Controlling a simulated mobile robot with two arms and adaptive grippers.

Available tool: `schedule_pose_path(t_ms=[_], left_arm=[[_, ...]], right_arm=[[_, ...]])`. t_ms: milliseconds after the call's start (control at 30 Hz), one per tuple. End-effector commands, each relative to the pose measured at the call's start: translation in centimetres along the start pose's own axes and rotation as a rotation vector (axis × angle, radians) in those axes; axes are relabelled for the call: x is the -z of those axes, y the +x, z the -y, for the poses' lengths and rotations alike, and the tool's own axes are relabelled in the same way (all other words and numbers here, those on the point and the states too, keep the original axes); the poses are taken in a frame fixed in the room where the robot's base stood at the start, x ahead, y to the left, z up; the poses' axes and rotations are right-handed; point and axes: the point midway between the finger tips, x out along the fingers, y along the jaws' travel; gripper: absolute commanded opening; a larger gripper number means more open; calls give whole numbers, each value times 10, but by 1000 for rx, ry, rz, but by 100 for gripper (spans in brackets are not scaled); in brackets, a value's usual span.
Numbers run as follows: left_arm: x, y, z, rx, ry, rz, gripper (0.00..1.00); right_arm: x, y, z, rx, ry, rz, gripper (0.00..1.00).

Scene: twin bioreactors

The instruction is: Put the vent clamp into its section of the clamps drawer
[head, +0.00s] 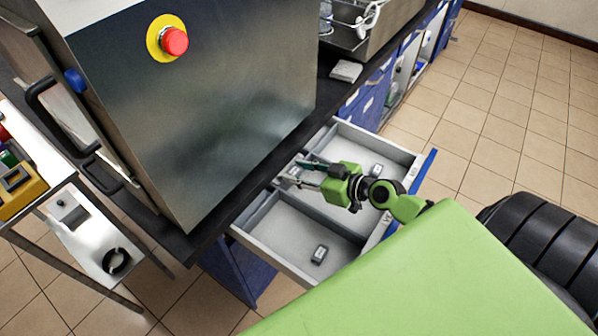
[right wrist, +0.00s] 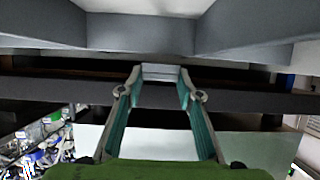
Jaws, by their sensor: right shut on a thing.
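The open clamps drawer (head: 284,263) is pulled out under the dark worktop and has grey-walled sections. One small grey clamp (head: 319,254) lies in the near section, and another (head: 376,170) lies in the far section. My right gripper (head: 290,174) reaches over the drawer near its inner end, close to the dividers. In the right wrist view, its teal-lined fingers (right wrist: 160,76) are shut on a small pale piece, the vent clamp (right wrist: 160,71). The clamp is mostly hidden in the head view, and I cannot tell whether it touches the drawer. My left gripper is out of view.
A large steel cabinet (head: 215,110) with a red emergency button (head: 174,41) stands on the worktop beside the drawer. A small white item (head: 346,71) lies at the worktop edge. A side cart (head: 80,225) stands at left. Tiled floor (head: 500,110) is free beyond the drawer.

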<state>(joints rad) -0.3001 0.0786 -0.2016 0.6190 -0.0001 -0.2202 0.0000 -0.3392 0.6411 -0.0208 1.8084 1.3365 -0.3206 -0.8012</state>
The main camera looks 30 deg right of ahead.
Motion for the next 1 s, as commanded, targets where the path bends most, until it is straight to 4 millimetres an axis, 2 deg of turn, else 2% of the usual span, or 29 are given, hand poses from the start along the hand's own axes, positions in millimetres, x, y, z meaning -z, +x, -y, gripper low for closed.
schedule_pose_path(t_ms=[267,300,333,367,767,1000], left_arm=[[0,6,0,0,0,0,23],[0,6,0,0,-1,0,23],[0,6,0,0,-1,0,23],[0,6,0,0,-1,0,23],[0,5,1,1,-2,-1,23],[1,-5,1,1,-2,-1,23]], right_arm=[[-4,2,0,0,-1,0,22],[-4,2,0,0,0,0,38],[-4,2,0,0,0,0,46],[-4,2,0,0,0,0,50],[-4,1,0,0,0,0,50],[4,-2,0,-1,1,0,50]])
